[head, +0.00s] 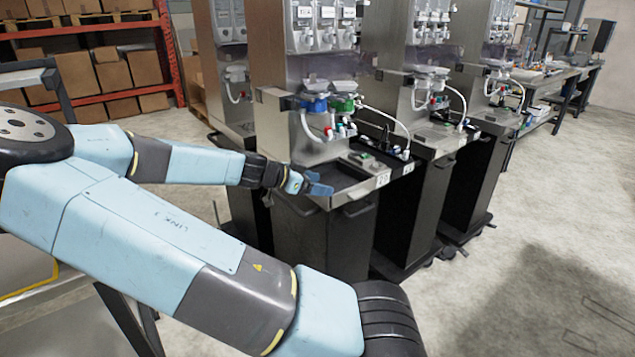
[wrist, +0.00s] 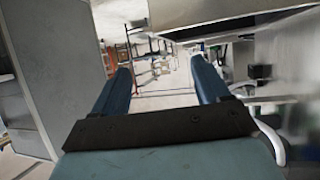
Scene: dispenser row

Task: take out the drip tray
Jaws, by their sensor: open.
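The dispenser nearest my arm is a steel machine on a dark cabinet, with blue and green valves. Its drip tray (head: 335,184) is the dark recessed tray with a pale front edge at the front of the machine. My gripper (head: 317,184) is at the left part of this tray in the head view, over or beside it; I cannot tell whether it touches. In the wrist view, the two blue fingers of my gripper (wrist: 160,80) stand apart with nothing between them. The arm's end hides part of the tray's left side.
More dispensers (head: 430,100) stand in a row to the right and behind. A white hose (wrist: 270,140) is close to the right finger in the wrist view. A red shelf with boxes (head: 100,70) stands at the back left. The floor at the right is clear.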

